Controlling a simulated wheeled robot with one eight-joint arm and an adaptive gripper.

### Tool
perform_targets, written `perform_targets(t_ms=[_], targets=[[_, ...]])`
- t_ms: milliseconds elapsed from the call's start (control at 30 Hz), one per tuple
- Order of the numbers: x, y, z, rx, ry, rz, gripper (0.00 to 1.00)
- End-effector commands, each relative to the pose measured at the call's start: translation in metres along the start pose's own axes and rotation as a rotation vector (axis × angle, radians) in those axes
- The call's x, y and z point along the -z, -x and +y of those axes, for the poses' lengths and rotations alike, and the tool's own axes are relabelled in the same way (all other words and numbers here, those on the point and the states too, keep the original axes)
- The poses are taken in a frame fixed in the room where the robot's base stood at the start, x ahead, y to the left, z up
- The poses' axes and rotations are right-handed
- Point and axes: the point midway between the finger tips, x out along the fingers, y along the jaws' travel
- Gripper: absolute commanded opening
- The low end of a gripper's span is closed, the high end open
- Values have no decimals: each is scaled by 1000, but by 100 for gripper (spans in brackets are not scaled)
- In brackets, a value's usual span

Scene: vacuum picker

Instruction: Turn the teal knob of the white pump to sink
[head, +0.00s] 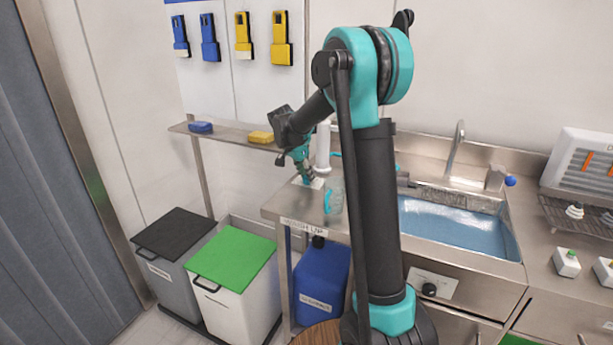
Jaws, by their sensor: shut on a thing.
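The white pump (323,148) stands upright at the left end of the steel counter, left of the sink (455,228). My gripper (304,174) reaches down at the pump's left side, low by its base. It is shut on the teal knob, which is mostly hidden by the fingers. At this size I cannot read the knob's marks or tell which way it points.
A steel shelf (230,135) with a blue sponge (200,127) and a yellow sponge (260,137) is at left. Lidded bins (235,257) stand below.

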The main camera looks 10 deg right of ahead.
Motion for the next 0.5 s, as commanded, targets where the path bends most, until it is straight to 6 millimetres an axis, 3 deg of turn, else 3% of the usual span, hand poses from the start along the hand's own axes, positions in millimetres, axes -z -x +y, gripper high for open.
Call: perform_targets(t_ms=[200, 233, 367, 500], targets=[[0, 0, 0, 1, 0, 0, 2], [0, 0, 0, 1, 0, 0, 35], [0, 0, 0, 1, 1, 0, 51], [0, 0, 0, 1, 1, 0, 52]])
